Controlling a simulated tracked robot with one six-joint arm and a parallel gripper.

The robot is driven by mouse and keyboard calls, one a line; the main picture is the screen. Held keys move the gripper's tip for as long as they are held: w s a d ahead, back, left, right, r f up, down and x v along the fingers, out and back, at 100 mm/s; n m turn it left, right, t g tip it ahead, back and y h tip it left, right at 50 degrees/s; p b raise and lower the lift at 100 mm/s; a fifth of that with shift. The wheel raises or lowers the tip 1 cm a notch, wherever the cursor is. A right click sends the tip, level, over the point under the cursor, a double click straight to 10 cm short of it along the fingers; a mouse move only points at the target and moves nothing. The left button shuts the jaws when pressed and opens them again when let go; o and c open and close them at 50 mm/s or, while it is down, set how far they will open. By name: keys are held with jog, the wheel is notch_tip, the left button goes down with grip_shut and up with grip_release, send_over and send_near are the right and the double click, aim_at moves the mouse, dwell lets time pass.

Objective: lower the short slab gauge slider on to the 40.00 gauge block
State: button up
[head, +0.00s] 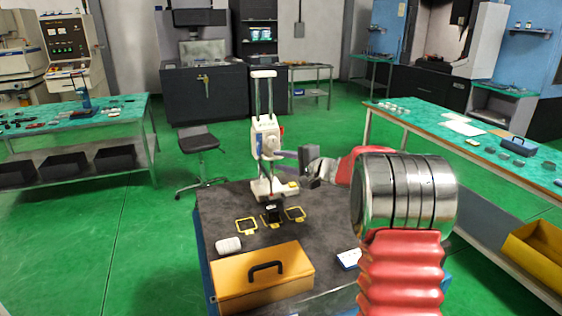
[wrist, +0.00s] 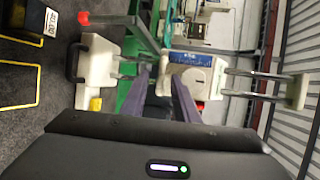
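The height gauge slider (head: 267,137) is a white block on twin upright rods, well above the gauge's white base (head: 263,188). In the wrist view the gauge lies sideways, with the slider (wrist: 192,78) between base and top bar. The 40.00 gauge block (head: 273,213) is dark and stands in a yellow-outlined spot in front of the base. Its label shows in the wrist view (wrist: 46,22). A red-tipped arm (wrist: 118,22) reaches from the slider side toward the block.
Two more yellow-outlined spots (head: 247,226) flank the block. A yellow toolbox (head: 263,277), a white rounded object (head: 228,245) and a white-and-blue card (head: 348,259) lie on the dark table (head: 222,203). Green-topped benches stand left (head: 130,107) and right (head: 455,128).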

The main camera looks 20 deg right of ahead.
jog(key=shift+w+a+f, duration=0.1)
jog(key=shift+w+a, duration=0.1)
jog(key=shift+w, duration=0.25)
grip_shut()
jog(key=shift+f, duration=0.1)
